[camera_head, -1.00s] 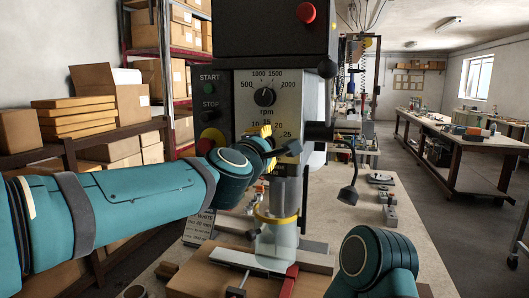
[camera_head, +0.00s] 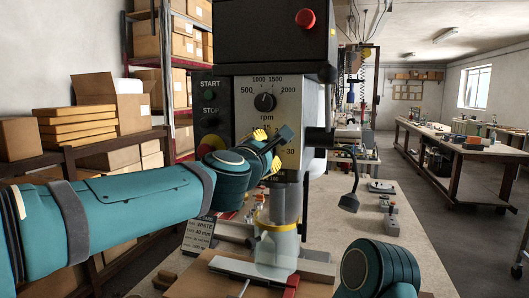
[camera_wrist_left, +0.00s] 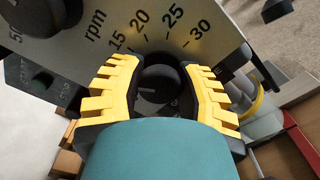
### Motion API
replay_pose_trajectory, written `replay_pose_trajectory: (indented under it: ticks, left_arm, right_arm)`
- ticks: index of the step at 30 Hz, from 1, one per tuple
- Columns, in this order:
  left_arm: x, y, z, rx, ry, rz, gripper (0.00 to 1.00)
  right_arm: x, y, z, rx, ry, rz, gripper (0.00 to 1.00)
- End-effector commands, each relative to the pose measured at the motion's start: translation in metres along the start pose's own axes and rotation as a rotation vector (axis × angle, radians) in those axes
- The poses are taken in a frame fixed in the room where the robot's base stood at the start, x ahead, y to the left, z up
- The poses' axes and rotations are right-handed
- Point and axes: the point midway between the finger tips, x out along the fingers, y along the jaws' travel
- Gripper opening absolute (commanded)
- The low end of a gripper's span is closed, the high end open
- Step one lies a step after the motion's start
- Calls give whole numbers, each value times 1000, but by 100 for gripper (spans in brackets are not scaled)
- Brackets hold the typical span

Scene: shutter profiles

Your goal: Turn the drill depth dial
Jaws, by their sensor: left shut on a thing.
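The depth dial (camera_wrist_left: 160,82) is a dark round knob under a scale reading 15, 20, 25 and 30 on the drill's grey front panel (camera_head: 290,118). A short pale mark on its face points left in the left wrist view. My left gripper (camera_wrist_left: 161,95) has a yellow-padded finger on each side of the dial and is shut on it. In the head view the left gripper (camera_head: 268,149) is in front of the panel and mostly hides the dial. My right gripper is out of view; only part of the right arm shows at the bottom.
Above the depth dial is the black rpm knob (camera_head: 265,102), with START and STOP buttons to its left and a red button (camera_head: 305,19) higher up. Below are a clear guard with a yellow ring (camera_head: 279,226) and a workpiece. A bent lamp (camera_head: 349,201) stands at right.

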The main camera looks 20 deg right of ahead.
Motion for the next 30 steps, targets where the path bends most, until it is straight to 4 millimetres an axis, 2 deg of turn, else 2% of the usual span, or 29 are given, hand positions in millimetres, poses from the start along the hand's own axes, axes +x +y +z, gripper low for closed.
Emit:
replay_pose_trajectory:
  ticks: [4, 5, 7, 16, 20, 23, 30]
  left_arm:
    - [0, 0, 0, 1, 0, -1, 0]
    - [0, 0, 0, 1, 0, -1, 45]
    - [0, 0, 0, 1, 0, -1, 70]
    - [0, 0, 0, 1, 0, 0, 70]
    - [-6, 0, 0, 1, 0, 0, 70]
    - [-19, 1, 0, 3, 0, 1, 70]
    - [-66, 1, 0, 4, 1, 2, 70]
  right_arm:
    - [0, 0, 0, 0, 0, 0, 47]
    - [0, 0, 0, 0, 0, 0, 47]
    - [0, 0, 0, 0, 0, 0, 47]
    - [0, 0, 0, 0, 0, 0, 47]
    - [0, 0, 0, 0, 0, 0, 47]
    - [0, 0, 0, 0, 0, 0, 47]
    - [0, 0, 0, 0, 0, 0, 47]
